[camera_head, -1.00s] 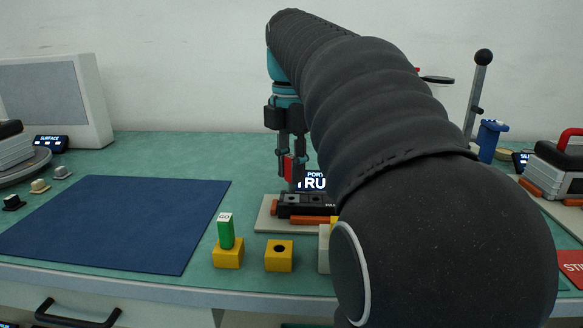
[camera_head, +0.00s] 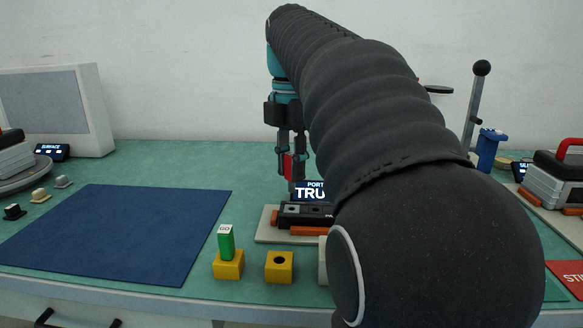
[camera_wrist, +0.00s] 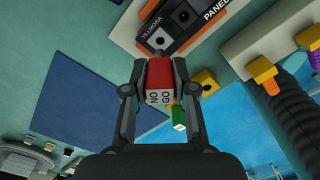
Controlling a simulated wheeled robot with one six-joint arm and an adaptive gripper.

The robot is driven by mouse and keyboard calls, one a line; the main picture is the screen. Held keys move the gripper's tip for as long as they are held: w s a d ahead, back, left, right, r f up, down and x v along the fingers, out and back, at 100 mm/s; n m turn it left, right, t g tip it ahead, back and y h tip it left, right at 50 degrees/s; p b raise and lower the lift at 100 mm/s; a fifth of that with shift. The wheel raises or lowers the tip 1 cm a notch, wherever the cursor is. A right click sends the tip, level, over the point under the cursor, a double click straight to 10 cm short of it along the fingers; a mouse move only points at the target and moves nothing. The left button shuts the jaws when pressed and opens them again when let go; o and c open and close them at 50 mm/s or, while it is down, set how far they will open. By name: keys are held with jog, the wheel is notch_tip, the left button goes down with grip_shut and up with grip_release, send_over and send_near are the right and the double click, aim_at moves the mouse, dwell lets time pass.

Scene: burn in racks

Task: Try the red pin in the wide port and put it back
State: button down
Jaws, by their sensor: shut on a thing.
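My gripper (camera_head: 291,178) is shut on the red pin (camera_head: 288,165). In the wrist view the red pin (camera_wrist: 160,75) sits between the fingers, its white face lettered "NO GO". The black port block (camera_head: 303,213) is below the gripper on a pale plate (camera_head: 265,233). In the wrist view the block (camera_wrist: 187,22) shows ports just beyond the red pin. The pin's tip is small there, and I cannot tell whether it touches a port. A yellow holder (camera_head: 279,268) with an empty hole stands in front. Another yellow holder (camera_head: 228,268) carries a green pin (camera_head: 226,238).
A display (camera_head: 312,191) stands behind the block, its text partly hidden. A blue mat (camera_head: 115,230) lies left, with small knobs (camera_head: 40,195) beyond it. My arm hides the area right of the block. A blue object (camera_head: 488,148) and a red-handled case (camera_head: 555,180) stand right.

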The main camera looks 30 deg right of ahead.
jog(key=shift+r, duration=0.65)
jog(key=shift+r+p, duration=0.3)
jog(key=shift+p, duration=0.05)
jog(key=shift+f, duration=0.1)
